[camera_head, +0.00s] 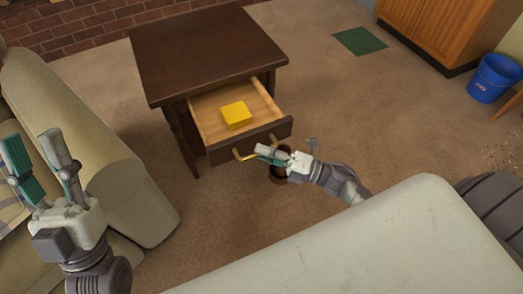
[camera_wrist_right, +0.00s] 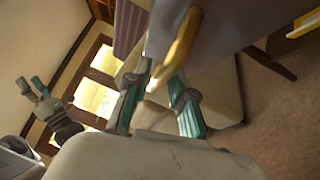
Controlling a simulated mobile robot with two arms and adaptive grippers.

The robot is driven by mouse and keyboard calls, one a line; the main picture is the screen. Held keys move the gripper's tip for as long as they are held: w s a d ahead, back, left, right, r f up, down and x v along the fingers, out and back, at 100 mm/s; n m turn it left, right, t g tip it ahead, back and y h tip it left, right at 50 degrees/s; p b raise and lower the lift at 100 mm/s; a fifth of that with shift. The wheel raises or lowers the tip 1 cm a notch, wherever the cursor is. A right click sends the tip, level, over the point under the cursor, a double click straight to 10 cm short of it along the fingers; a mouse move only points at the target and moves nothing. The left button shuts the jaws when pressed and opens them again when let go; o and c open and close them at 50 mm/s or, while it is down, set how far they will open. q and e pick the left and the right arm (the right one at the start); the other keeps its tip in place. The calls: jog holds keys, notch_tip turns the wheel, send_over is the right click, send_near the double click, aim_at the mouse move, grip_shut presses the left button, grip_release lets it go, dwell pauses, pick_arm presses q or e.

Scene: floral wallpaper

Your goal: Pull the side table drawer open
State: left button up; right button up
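The dark brown side table (camera_head: 205,50) stands at the upper middle of the head view. Its drawer (camera_head: 262,134) is pulled out well past the tabletop's edge, showing its light wood inside. The yellow drawer handle (camera_head: 243,156) is on the drawer front and shows large in the right wrist view (camera_wrist_right: 178,48). My right gripper (camera_head: 264,151) is at the handle's right part, its fingers closed in around the handle. My left gripper (camera_head: 40,150) is open and empty at the left, over the sofa, away from the table.
A yellow block (camera_head: 236,115) lies in the drawer. A beige sofa (camera_head: 120,180) is at the left. A green mat (camera_head: 360,41), a blue bucket (camera_head: 494,78) and a wooden cabinet (camera_head: 428,30) are at the upper right.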

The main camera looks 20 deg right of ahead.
jog(key=v, duration=1.1)
jog(key=shift+s, duration=0.1)
